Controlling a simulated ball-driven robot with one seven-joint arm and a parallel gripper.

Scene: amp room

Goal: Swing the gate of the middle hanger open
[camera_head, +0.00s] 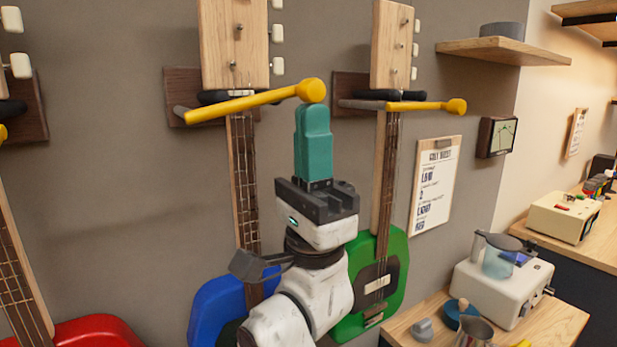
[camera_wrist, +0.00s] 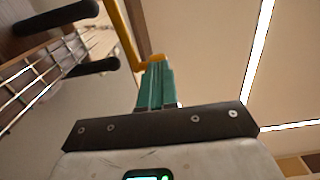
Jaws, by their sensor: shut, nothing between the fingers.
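The middle hanger (camera_head: 190,85) is a dark wooden wall plate with dark prongs around the neck of the blue guitar (camera_head: 218,305). Its gate (camera_head: 250,101) is a yellow bar with a round knob at its right end, lying across the front of the neck. My gripper (camera_head: 313,108) has teal fingers, shut and empty, pointing up with the tips right at the knob. In the wrist view the gate (camera_wrist: 124,35) reaches the fingertips (camera_wrist: 157,60); I cannot tell whether they touch. The hanger's dark prongs (camera_wrist: 60,18) show at upper left.
A green guitar (camera_head: 390,265) hangs on the right hanger, its yellow gate (camera_head: 430,106) also across. A red guitar (camera_head: 95,332) hangs at left. A clipboard (camera_head: 435,185), shelf (camera_head: 505,50) and counter (camera_head: 545,325) with appliances are at right.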

